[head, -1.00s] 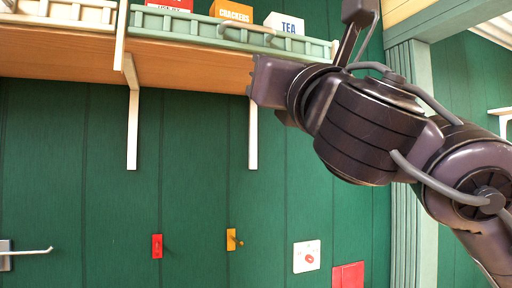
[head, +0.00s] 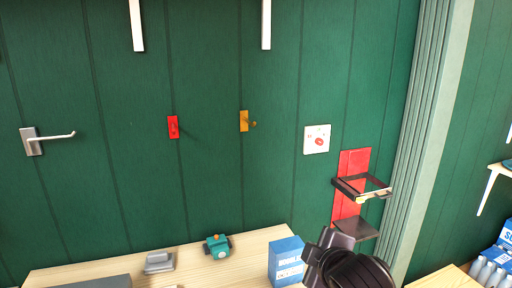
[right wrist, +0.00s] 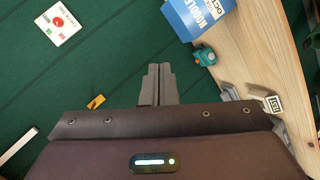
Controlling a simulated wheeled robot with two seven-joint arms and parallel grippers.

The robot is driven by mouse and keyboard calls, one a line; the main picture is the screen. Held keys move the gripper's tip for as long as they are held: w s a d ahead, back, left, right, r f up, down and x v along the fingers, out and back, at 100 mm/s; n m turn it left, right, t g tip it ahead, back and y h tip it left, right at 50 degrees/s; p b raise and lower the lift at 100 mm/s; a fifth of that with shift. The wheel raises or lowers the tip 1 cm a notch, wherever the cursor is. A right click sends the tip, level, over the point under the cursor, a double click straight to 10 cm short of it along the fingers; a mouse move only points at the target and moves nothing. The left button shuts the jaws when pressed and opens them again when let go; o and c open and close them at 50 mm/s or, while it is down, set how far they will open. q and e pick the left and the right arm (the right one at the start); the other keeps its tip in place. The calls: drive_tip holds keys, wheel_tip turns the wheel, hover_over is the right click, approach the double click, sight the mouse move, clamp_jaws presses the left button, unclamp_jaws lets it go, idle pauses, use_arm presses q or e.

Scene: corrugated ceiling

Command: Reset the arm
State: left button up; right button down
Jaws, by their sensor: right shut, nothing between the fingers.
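My right arm comes in at the bottom of the head view, low and right of centre. Its dark gripper (head: 328,246) is beside the blue box (head: 286,262) in the picture, and the fingers are hard to make out there. In the right wrist view the two grey fingers (right wrist: 157,84) are together with nothing between them. They point toward the green wall, and the blue box (right wrist: 200,15) shows beyond them at the upper right. My left gripper is in neither view.
A wooden worktop (head: 190,257) runs along the bottom, with a teal toy (head: 217,247) and a grey object (head: 158,262). The green wall bears a metal hook (head: 32,142), red hook (head: 173,127), orange hook (head: 244,121), white switch plate (head: 317,139) and red-backed black bracket (head: 350,165).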

drive_tip(key=s+d+f+m+g, duration=0.3)
drive_tip(key=s+f+m, duration=0.1)
drive_tip(key=s+f, duration=0.4)
drive_tip(key=s+d+f+m+g+h, duration=0.1)
drive_tip(key=s+d+f+m+g, duration=0.2)
drive_tip(key=s+f, duration=0.4)
drive_tip(key=s+d+f+m+g, duration=0.25)
drive_tip(key=s+f+m, duration=0.25)
drive_tip(key=s+f, duration=0.3)
wheel_tip(320, 180, down, 27)
drive_tip(key=a+g, duration=0.1)
drive_tip(key=g, duration=0.1)
drive_tip(key=s+d+f, duration=0.1)
drive_tip(key=s+f, duration=0.9)
drive_tip(key=s+d+f, duration=0.2)
drive_tip(key=s+f, duration=0.8)
drive_tip(key=shift+s+d+f+g+h, duration=0.3)
drive_tip(key=shift+g, duration=0.15)
